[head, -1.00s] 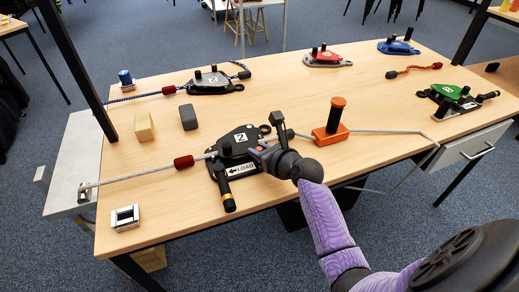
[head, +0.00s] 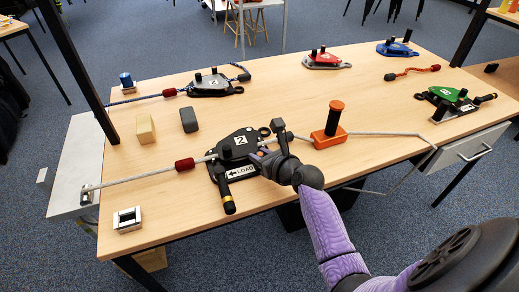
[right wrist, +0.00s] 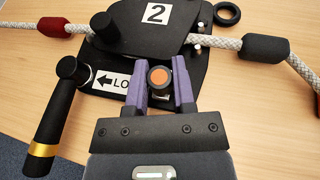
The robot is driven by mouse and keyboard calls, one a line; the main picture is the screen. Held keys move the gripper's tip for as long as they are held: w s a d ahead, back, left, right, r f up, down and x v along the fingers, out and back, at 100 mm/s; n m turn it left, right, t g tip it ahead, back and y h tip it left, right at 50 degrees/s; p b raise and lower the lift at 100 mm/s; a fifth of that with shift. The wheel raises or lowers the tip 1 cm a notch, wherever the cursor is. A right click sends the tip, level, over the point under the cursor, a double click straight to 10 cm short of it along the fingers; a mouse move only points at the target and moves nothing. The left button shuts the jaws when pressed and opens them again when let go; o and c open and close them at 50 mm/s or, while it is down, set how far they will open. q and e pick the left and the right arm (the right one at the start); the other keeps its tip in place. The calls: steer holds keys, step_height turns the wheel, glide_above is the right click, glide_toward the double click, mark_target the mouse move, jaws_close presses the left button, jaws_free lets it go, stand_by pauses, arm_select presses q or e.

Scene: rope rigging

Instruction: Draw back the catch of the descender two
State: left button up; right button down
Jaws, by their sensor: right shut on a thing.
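Descender two (head: 238,147) is a black device with a white "2" label on the table, and it also shows in the right wrist view (right wrist: 190,22). The catch (right wrist: 158,76) is a round black knob with an orange end face. My right gripper (right wrist: 159,86) has its purple fingers on both sides of this knob, shut on it. My left gripper is not in view.
An orange block with a black post (head: 330,138) stands to the right on the rope's path. A wooden block (head: 145,129) and a grey block (head: 189,120) lie at left.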

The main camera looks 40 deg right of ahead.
steer(key=shift+s+a+r+p, duration=0.15)
steer(key=shift+s+r+p, duration=0.1)
steer(key=shift+s+p, duration=0.15)
steer(key=shift+f, duration=0.35)
steer(key=shift+c, duration=2.3)
jaws_free()
steer(key=shift+s, duration=0.15)
steer(key=shift+r, duration=0.15)
steer(key=p+v, duration=0.4)
steer(key=v, duration=0.5)
steer(key=shift+s+r+p, duration=0.15)
steer(key=shift+s+p, duration=0.05)
steer(key=shift+p, duration=0.15)
steer(key=shift+s, duration=0.2)
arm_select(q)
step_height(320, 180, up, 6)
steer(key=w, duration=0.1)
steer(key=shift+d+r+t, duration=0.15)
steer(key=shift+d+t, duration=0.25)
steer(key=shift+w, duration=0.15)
